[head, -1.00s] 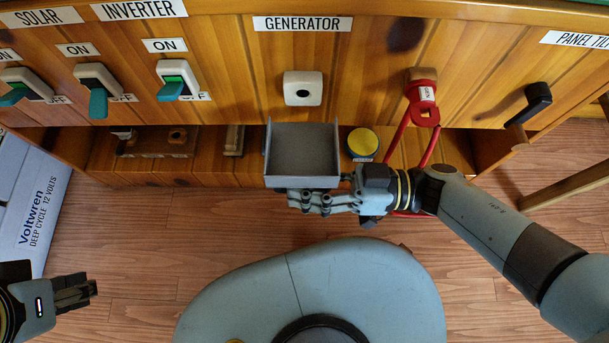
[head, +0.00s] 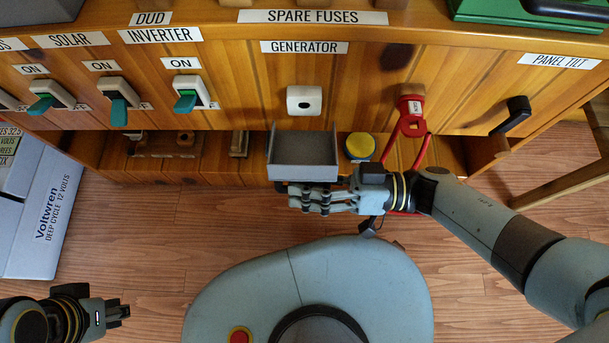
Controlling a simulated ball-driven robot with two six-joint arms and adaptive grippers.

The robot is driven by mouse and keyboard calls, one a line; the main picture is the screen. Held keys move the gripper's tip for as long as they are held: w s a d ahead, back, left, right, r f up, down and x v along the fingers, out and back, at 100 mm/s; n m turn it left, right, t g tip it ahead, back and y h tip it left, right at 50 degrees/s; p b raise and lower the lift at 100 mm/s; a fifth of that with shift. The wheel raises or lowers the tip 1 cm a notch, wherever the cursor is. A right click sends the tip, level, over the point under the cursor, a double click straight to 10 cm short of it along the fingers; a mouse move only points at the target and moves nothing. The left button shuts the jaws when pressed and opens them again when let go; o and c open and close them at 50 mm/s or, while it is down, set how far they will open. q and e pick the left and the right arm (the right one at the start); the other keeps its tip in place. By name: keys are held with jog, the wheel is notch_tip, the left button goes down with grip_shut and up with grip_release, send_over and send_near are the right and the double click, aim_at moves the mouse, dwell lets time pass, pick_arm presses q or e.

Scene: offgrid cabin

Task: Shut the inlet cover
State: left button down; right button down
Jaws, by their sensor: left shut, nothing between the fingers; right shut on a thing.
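The inlet cover (head: 303,173) is a grey, shallow, box-like flap. It stands open, sticking out from the wooden panel below the white GENERATOR inlet (head: 304,100) with its dark round hole. My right gripper (head: 308,198) is at the cover's outer lower edge, its fingers pointing left along it. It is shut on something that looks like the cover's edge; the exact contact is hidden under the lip. My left gripper (head: 118,312) is shut and empty, low at the left over the floor, far from the cover.
Switches (head: 190,97) line the left. A Voltwren box (head: 45,215) stands at the left.

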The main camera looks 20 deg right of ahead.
jog(key=c, duration=1.3)
grip_release()
jog(key=shift+c, duration=0.2)
jog(key=shift+d, duration=0.1)
jog(key=v, duration=1.2)
jog(key=shift+s, duration=0.1)
jog(key=shift+c, duration=0.4)
